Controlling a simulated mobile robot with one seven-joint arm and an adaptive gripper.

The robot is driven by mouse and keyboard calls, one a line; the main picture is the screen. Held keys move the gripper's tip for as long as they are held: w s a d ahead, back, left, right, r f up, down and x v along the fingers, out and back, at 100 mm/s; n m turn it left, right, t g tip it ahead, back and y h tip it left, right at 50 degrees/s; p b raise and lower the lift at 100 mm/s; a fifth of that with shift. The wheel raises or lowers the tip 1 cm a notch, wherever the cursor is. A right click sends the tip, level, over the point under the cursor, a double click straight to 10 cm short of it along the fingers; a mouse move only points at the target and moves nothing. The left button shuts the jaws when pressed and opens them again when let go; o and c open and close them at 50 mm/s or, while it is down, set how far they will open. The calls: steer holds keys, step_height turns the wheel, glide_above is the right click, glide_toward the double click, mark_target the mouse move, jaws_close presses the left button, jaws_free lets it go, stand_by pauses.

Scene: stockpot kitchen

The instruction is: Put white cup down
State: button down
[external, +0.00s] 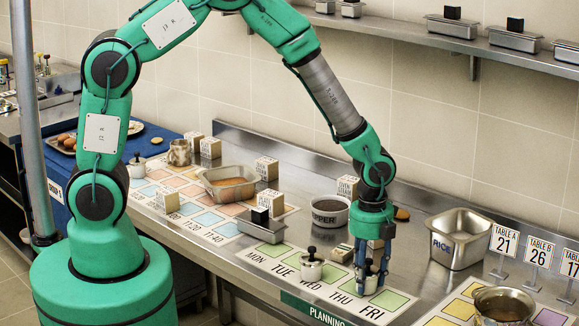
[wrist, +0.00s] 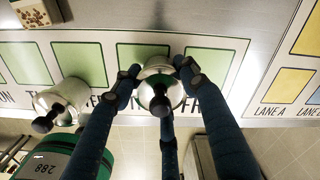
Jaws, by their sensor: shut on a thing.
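A white cup with a black knob on top (wrist: 158,68) is between the blue fingers of my gripper (wrist: 158,72) in the wrist view. In the external view my gripper (external: 373,268) points down over the planning board (external: 349,306), near THU and FRI, and its fingers partly hide the cup (external: 371,285). My gripper is shut on this cup. I cannot tell whether the cup's base touches the board. A second white cup with a black knob (external: 312,269) stands on the board to the left, near TUE and WED; it also shows in the wrist view (wrist: 62,98).
A pepper bowl (external: 330,214) and small labelled blocks stand behind the board. A metal RICE pan (external: 459,240) is to the right, with table number signs (external: 504,243) beside it. A metal pot (external: 503,306) stands at front right. The FRI square (external: 391,300) looks clear.

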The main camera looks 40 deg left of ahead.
steer(key=shift+f, duration=0.1)
steer(key=c, duration=0.9)
jaws_free()
steer(key=shift+c, duration=0.2)
step_height(320, 180, up, 12)
steer(key=shift+p, duration=0.85)
